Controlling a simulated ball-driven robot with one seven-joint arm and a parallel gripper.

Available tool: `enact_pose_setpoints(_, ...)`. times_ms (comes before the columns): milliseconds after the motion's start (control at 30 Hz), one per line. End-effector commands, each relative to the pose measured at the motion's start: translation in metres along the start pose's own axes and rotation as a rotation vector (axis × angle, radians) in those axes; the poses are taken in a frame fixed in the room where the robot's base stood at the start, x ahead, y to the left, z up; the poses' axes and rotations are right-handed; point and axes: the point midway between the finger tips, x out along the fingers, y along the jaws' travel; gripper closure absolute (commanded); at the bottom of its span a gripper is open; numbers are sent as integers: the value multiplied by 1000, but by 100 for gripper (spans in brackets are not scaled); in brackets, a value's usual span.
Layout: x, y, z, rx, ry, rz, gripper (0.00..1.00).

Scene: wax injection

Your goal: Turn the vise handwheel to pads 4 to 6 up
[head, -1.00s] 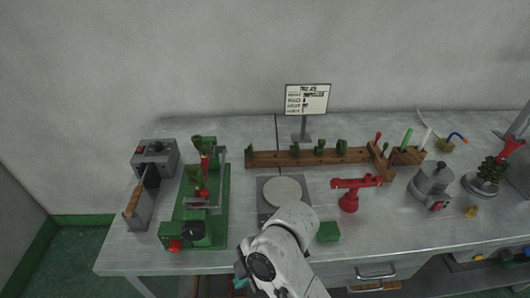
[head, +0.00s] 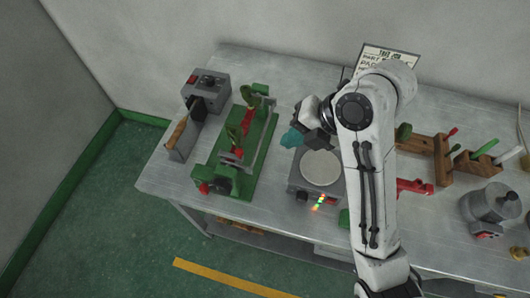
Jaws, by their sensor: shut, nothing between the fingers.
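The green vise (head: 262,150) stands on the left half of the bench, its long base running from front to back. A dark handwheel (head: 221,184) with a red knob (head: 202,188) sits at its front end. Green and red parts stand up along the vise; the pads and their numbers are too small to read. My gripper (head: 291,138), with teal fingertips, is shut and empty. In the picture it is right of the vise, by the upper left corner of the grey round-plate unit, apart from the handwheel.
A grey box unit (head: 206,84) with a wooden-handled part is left of the vise. The grey unit with a round pale plate (head: 320,168) shows lit lights. My arm hides part of the wooden rack (head: 415,144) and sign (head: 389,56). A red stand (head: 414,187) is right.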

Motion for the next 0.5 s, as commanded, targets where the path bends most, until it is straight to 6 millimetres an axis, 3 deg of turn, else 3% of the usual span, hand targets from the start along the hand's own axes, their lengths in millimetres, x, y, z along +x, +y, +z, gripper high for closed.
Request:
enact_pose_setpoints(100,22,-3,-1,-2,2,-1,100)
enact_pose_setpoints(500,75,-1,-1,2,4,-2,100)
